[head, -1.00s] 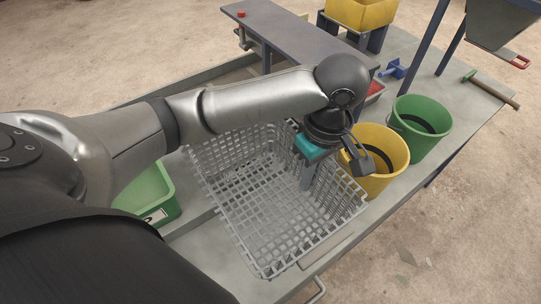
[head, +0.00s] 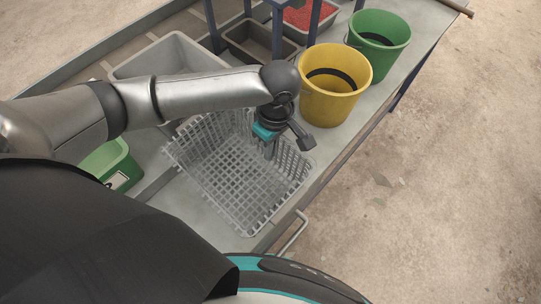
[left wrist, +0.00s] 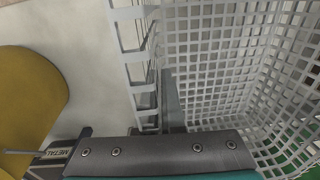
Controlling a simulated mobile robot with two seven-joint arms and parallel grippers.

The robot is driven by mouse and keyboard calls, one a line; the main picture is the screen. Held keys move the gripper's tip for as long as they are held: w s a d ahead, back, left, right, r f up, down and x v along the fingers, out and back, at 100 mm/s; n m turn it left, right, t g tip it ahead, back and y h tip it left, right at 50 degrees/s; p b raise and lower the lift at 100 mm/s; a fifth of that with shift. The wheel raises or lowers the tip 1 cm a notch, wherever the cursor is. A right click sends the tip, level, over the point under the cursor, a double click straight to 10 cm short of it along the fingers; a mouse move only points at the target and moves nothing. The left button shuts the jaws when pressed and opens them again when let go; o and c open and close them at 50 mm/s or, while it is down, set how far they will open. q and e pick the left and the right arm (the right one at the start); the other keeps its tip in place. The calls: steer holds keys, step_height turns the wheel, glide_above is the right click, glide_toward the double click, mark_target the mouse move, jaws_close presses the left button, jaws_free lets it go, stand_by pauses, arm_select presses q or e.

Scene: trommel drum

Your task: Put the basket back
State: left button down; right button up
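The grey wire-mesh basket (head: 225,185) is upright and empty, over the near part of the bench. It also shows in the left wrist view (left wrist: 215,60), its mesh wall running down to the gripper. My left gripper (head: 270,150) points down at the basket's right-hand rim, near the yellow bucket. A finger (left wrist: 172,100) lies close against the mesh inside the wall, and the gripper looks shut on that rim. The other finger is mostly hidden. I cannot tell whether the basket's underside touches the bench. My right gripper is not in view.
A yellow bucket (head: 325,105) and a green bucket (head: 378,55) stand right of the basket. A green bin (head: 108,165) is at its left, a grey tub (head: 150,62) behind it. A bent handle (head: 291,237) sticks out from the bench's front edge.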

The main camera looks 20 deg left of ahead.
arm_select(q)
step_height(320, 180, down, 4)
steer(key=shift+r+b, duration=0.2)
steer(key=shift+b, duration=0.25)
steer(key=shift+r, duration=0.1)
steer(key=c, duration=1)
jaws_free()
steer(key=shift+c, duration=0.2)
step_height(320, 180, up, 12)
steer(key=p, duration=0.3)
steer(key=shift+w+d, duration=0.3)
